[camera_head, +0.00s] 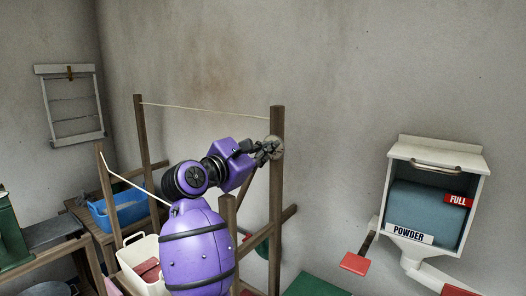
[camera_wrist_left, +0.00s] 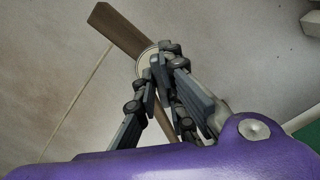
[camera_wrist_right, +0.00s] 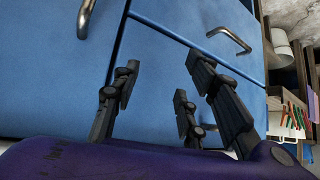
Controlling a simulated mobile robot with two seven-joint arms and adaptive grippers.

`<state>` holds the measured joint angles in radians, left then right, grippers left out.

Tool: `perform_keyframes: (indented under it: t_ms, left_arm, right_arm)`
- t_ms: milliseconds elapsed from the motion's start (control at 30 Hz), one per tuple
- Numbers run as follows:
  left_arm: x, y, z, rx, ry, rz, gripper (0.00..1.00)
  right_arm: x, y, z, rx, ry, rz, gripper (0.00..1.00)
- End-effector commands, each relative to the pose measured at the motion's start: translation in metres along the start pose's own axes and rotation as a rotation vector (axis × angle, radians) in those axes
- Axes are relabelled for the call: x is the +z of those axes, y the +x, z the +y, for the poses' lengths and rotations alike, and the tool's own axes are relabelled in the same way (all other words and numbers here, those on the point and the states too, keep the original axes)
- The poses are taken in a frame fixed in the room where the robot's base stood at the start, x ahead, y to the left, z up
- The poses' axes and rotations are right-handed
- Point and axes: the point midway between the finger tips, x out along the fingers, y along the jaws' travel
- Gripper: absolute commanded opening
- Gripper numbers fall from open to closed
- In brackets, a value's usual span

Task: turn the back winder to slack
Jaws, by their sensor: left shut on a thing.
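The back winder (camera_head: 279,141) is a pale round disc on the upper part of the tall back wooden post (camera_head: 278,190). A thin pale line (camera_head: 205,109) runs almost straight from this post to the back left post (camera_head: 142,130). My left gripper (camera_head: 268,150) is shut on the winder and hides part of it. In the left wrist view the winder (camera_wrist_left: 145,62) shows behind the fingertips, with the post slanting past it. My right gripper (camera_wrist_right: 162,80) is open and empty in front of blue drawers.
A second line (camera_head: 135,180) runs from the front left post, below and in front. A blue basin (camera_head: 118,209) and a white tub (camera_head: 136,262) stand at the left. A powder box (camera_head: 435,205) hangs on the right wall. Blue drawers (camera_wrist_right: 165,70) with metal handles face my right gripper.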

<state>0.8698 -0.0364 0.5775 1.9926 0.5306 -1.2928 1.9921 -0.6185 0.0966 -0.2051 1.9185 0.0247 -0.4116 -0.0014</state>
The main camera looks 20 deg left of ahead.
Motion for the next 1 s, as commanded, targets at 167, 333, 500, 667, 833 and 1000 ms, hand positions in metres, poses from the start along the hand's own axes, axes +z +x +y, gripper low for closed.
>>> perform_keyframes:
  t_ms: [167,333,500,667,833,1000]
  left_arm:
    - [0.0,0.0,0.0,0.0,0.002,0.0,0.0]
    - [0.0,0.0,0.0,0.0,0.001,0.0,0.1]
    - [0.0,0.0,0.0,0.0,0.001,0.0,0.28]
    - [0.0,0.0,0.0,0.0,0.001,0.0,0.28]
    - [0.0,-0.004,0.0,0.001,0.001,0.0,0.28]
    - [-0.001,-0.028,0.001,0.004,0.003,0.001,0.28]
  right_arm:
    - [0.0,0.0,0.0,0.0,0.0,0.0,0.4]
    - [0.0,0.0,0.001,0.001,0.0,0.0,0.4]
    - [0.0,0.0,0.001,0.001,0.0,0.0,0.4]
    - [0.0,0.0,0.001,0.001,0.0,0.0,0.4]
    - [-0.001,0.0,0.001,0.002,0.002,0.003,0.4]
    - [-0.001,0.0,0.001,0.002,0.001,0.002,0.4]
